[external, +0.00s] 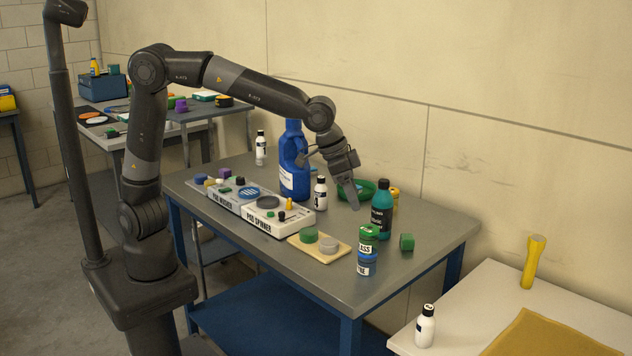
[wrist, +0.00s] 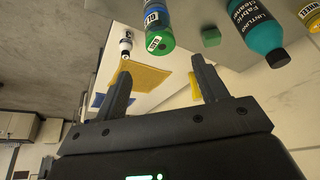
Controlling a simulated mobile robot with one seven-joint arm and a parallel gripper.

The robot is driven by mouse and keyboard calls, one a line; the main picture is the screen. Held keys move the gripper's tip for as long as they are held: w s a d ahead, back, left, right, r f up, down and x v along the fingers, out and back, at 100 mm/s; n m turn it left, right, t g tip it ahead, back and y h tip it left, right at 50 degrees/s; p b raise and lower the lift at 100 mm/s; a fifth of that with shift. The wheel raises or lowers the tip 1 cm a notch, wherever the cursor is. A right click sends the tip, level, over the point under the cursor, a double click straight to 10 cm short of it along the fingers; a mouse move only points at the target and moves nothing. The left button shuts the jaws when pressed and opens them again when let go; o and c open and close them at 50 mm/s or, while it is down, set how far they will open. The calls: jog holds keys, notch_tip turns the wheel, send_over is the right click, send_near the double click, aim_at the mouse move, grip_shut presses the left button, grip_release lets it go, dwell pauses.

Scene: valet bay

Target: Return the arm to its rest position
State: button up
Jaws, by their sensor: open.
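My arm rises from its base at the left and reaches out over the metal workbench (external: 300,267). My gripper (external: 354,207) hangs above the bench between the blue jug (external: 295,165) and the teal bottle (external: 382,209). In the wrist view my gripper (wrist: 165,85) shows two fingers spread wide with nothing between them. The teal bottle also shows there (wrist: 256,35), beyond the fingers and apart from them. A green-topped can (wrist: 158,40) stands near the left finger in that view, also apart.
The bench also holds a pad washer (external: 236,205), a pad spinner (external: 280,218), a wooden board (external: 319,247) with two round pieces, a green bowl (external: 360,190) and a green block (external: 407,242). A white table (external: 480,300) with a yellow cloth (external: 545,338) stands right.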

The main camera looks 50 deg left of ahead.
jog(key=w+a+r+n+t, duration=0.1)
jog(key=a+r+n, duration=0.3)
jog(key=a, duration=1.1)
jog(key=w+a+r+n+t, duration=0.1)
jog(key=a+r+n, duration=0.3)
jog(key=a, duration=1.1)
jog(key=s+a+f+y, duration=0.1)
jog(key=s+a+f, duration=0.2)
jog(key=s+a, duration=0.3)
jog(key=s+a+f+n+y, duration=0.1)
jog(key=s+a+f+y, duration=0.1)
jog(key=s+a, duration=0.5)
jog(key=a+f, duration=0.1)
jog(key=a, duration=0.1)
jog(key=shift+a+f, duration=0.4)
jog(key=shift+s, duration=0.1)
